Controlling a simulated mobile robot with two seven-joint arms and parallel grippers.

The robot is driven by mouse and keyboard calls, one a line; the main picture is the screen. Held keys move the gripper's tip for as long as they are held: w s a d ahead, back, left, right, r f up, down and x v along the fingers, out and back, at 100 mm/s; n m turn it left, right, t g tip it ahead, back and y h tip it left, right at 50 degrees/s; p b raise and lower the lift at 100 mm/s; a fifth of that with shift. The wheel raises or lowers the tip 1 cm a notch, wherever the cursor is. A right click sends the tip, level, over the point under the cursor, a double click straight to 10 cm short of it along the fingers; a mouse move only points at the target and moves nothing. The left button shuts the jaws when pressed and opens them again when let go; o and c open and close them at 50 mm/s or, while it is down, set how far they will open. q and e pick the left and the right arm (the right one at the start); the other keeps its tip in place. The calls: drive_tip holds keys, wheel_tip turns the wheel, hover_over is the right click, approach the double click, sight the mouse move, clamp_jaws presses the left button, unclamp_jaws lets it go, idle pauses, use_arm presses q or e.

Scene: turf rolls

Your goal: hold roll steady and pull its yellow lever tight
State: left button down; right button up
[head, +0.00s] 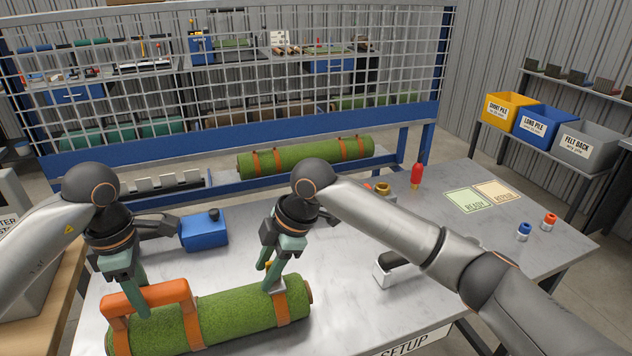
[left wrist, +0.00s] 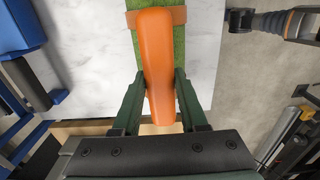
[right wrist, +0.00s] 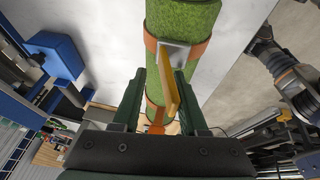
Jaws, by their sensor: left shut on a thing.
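The green turf roll (head: 222,312) lies on the grey table at the front left, bound by orange straps. An orange handle (head: 150,294) stands over its left part. My left gripper (head: 133,302) is shut on this handle, and the left wrist view shows the handle (left wrist: 157,60) between its fingers. The yellow lever (right wrist: 168,85) sticks up from a metal buckle (right wrist: 173,53) on the strap at the roll's right part. My right gripper (head: 272,277) is open there, its fingers on either side of the lever with gaps showing. In the head view the fingers mostly hide the lever.
A blue box-shaped device (head: 204,231) stands behind the roll. A white-and-black tool (head: 392,269) lies to the right, under my right arm. A red bottle (head: 417,175) and two small capped pots stand farther off. Another turf roll (head: 306,156) lies at the back by the mesh.

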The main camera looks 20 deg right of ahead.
drive_tip(key=shift+w+r+g, duration=0.15)
drive_tip(key=shift+w+g, duration=0.2)
drive_tip(key=shift+g, duration=0.55)
drive_tip(key=v, duration=1.2)
drive_tip(key=w+d+f+m+t+h, duration=0.2)
drive_tip(key=w+d, duration=0.4)
drive_tip(key=d, duration=0.5)
drive_tip(key=w+d+f+m+t+h, duration=0.2)
drive_tip(key=w+d+m, duration=0.4)
drive_tip(key=d, duration=0.4)
drive_tip(key=shift+w+d+f+m+t+h, duration=0.4)
drive_tip(key=shift+f+m+t, duration=0.4)
drive_tip(key=shift+f, duration=0.6)
drive_tip(key=shift+c, duration=0.2)
